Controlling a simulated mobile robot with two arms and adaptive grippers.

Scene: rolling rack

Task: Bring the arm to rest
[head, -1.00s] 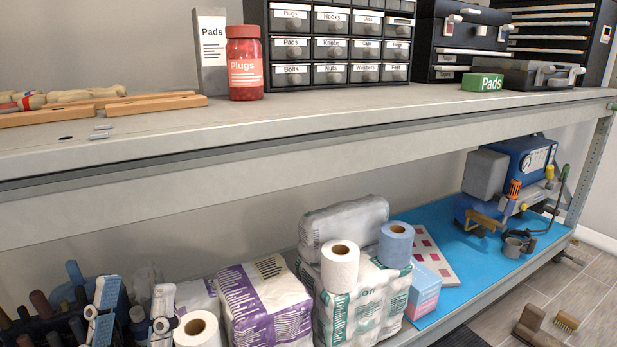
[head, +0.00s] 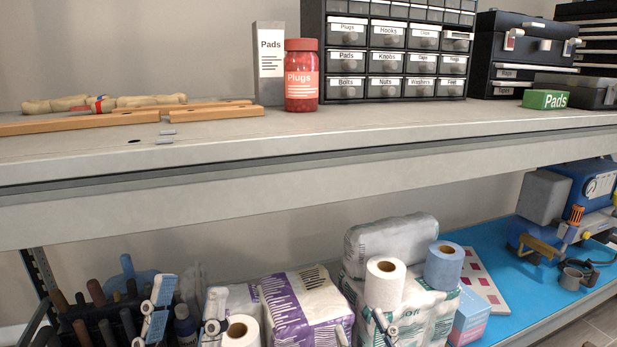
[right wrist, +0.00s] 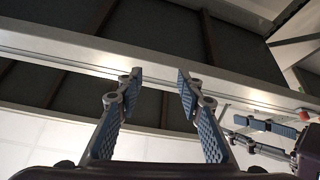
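My left gripper (head: 187,292) shows low at the left of the head view, its two white-and-blue fingers apart. It is open with nothing held between the fingers. It also shows from the side in the right wrist view (right wrist: 262,136). My right gripper (head: 361,322) only just shows at the bottom edge of the head view, in front of the plastic-wrapped packs. In the right wrist view (right wrist: 160,75) its fingers stand wide apart with nothing between them. Most of both arms is out of view.
The rack's upper shelf (head: 235,196) carries a red Plugs jar (head: 302,78), a Pads box (head: 269,65) and a drawer cabinet (head: 387,60). Below stand wrapped paper packs (head: 306,312), rolls (head: 384,285) and a tool holder (head: 105,322). The blue mat (head: 497,258) has some bare room.

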